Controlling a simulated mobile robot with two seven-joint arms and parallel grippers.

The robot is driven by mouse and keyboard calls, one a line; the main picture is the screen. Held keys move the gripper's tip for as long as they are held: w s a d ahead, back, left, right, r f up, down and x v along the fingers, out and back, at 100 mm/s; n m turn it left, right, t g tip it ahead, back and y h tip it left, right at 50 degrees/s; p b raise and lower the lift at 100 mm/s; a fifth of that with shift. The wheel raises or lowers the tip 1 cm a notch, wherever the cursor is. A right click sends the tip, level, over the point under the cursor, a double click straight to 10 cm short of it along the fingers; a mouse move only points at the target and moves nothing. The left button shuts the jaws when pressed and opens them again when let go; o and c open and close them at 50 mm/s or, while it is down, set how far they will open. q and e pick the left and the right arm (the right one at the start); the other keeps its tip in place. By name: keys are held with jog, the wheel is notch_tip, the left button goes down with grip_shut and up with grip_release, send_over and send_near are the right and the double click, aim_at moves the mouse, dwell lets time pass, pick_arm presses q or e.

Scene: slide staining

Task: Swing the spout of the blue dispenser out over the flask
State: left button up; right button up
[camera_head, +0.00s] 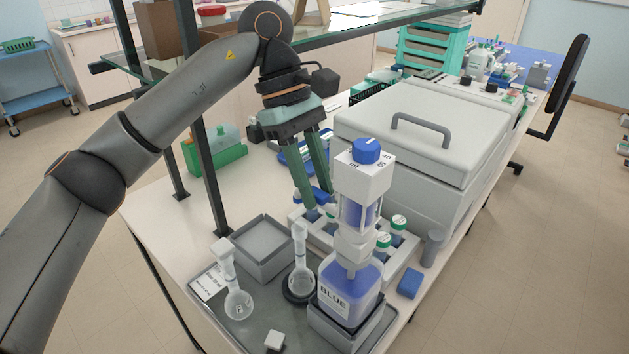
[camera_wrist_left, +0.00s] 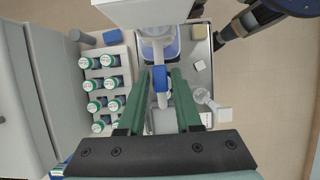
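The blue dispenser (camera_head: 365,180) stands upright on a bottle marked BLUE (camera_head: 345,285), with a blue knob on top. In the left wrist view its spout carries a blue piece (camera_wrist_left: 160,78) between my left fingertips. A flask (camera_head: 300,280) sits on a dark ring left of the bottle, its neck upright below my fingers. A second flask (camera_head: 238,303) stands further left. My left gripper (camera_head: 315,200) reaches down beside the dispenser head, its green fingers apart around the spout; contact is unclear. The spout is largely hidden in the head view. My right gripper cannot be made out.
A rack of green-capped vials (camera_wrist_left: 105,85) stands behind the dispenser, beside a large grey lidded box (camera_head: 425,130). A grey tray (camera_head: 262,245), a white cube (camera_head: 275,341) and a blue block (camera_head: 410,283) are nearby. A shelf post (camera_head: 210,170) rises left of my gripper.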

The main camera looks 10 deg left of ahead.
pick_arm(q)
jog(key=shift+o, duration=1.3)
jog(key=v, duration=0.5)
jog(key=shift+r, duration=0.25)
jog(key=p+v, duration=0.2)
jog(key=v, duration=0.5)
